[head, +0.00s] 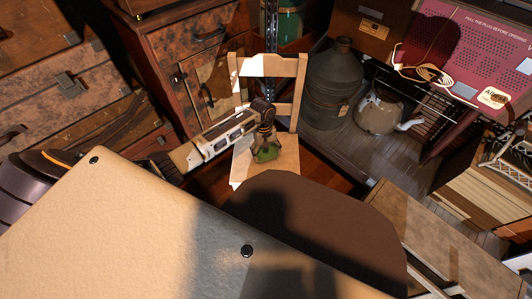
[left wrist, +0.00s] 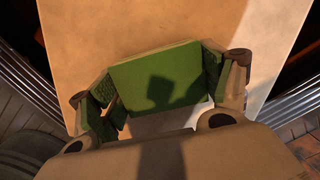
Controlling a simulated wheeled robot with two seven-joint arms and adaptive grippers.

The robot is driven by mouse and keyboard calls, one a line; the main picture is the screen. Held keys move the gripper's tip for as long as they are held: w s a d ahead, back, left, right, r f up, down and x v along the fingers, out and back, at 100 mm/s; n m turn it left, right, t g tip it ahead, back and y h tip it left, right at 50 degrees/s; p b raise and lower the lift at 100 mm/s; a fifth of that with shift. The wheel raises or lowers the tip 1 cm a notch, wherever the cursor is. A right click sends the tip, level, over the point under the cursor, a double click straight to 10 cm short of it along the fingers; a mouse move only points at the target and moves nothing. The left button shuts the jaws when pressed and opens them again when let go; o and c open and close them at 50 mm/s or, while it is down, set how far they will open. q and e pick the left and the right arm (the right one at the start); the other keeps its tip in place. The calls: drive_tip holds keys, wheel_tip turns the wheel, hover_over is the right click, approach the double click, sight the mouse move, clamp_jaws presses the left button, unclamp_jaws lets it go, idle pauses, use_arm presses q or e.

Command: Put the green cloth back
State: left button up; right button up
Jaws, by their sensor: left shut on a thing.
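The green cloth (head: 267,154) is a small folded green piece above the seat of a small wooden chair (head: 287,159). My left gripper (head: 266,146) reaches in from the left over that seat, pointing down. In the left wrist view its two fingers (left wrist: 160,85) are closed on opposite edges of the cloth (left wrist: 158,78), which looks like a flat green rectangle. The pale chair seat (left wrist: 130,25) lies behind it. I cannot tell whether the cloth touches the seat. My right gripper is not in view.
A drawer cabinet (head: 190,50) stands behind the chair on the left, beside stacked suitcases (head: 60,80). A large dark metal can (head: 333,85) and a kettle (head: 378,112) stand to the right. A pink panel (head: 475,45) and wooden boxes fill the right side.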

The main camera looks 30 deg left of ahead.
sight(265, 150)
use_arm(q)
drive_tip(key=shift+f, duration=0.15)
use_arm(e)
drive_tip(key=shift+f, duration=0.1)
use_arm(q)
drive_tip(key=o, duration=1)
drive_tip(key=shift+r, duration=0.2)
drive_tip(key=shift+w+a+r+p, duration=0.15)
drive_tip(key=shift+r+p, duration=0.8)
drive_tip(key=shift+r, duration=0.45)
drive_tip(key=shift+w+a+r+p, duration=0.15)
drive_tip(key=shift+r+p, duration=0.8)
drive_tip(key=shift+r, duration=0.7)
drive_tip(key=shift+w+a+r+p, duration=0.1)
drive_tip(key=shift+a+r+p, duration=0.05)
drive_tip(key=shift+r+p, duration=0.5)
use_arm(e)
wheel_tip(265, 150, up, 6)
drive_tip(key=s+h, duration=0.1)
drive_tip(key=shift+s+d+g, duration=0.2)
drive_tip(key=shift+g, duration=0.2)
